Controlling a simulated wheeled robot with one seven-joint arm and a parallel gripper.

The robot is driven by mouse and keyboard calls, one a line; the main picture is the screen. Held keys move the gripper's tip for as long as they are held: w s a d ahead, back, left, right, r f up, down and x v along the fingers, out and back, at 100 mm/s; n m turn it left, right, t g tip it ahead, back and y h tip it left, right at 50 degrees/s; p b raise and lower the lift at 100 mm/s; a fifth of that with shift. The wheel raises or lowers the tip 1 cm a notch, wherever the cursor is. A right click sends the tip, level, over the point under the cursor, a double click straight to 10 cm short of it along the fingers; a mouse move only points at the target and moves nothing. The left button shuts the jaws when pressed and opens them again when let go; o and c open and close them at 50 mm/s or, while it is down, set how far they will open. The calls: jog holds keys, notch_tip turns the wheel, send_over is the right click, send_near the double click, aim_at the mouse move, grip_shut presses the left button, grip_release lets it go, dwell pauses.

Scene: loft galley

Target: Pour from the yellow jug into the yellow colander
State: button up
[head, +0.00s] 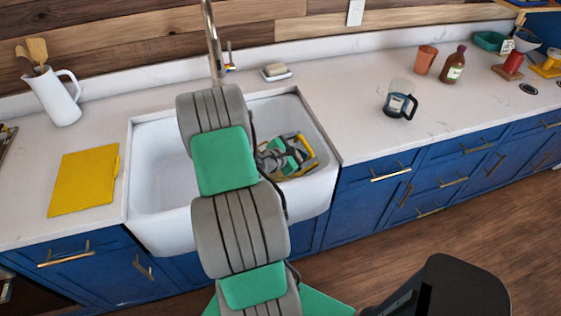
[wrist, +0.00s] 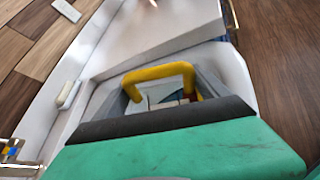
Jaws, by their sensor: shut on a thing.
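My gripper (head: 285,157) is low over the right part of the sink, shut on a yellow thing that I take for the yellow jug (wrist: 155,73). In the wrist view only a bent yellow handle-like part shows beyond my gripper; the rest is hidden. In the head view yellow edges (head: 311,163) show around my gripper, mostly covered by it. I cannot tell whether these belong to the jug or to the yellow colander. I cannot make out the colander separately, nor any contents.
The white sink (head: 160,180) lies under my arm, with the tap (head: 212,40) behind. A soap dish (head: 276,75), dark-handled glass jug (head: 399,103), terracotta cup (head: 426,60) and brown bottle (head: 453,66) stand right.

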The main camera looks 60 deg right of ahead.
jog(key=shift+w+d+f+n, duration=0.2)
jog(key=shift+w+f+n, duration=0.2)
jog(key=shift+f, duration=0.05)
dwell(0.5)
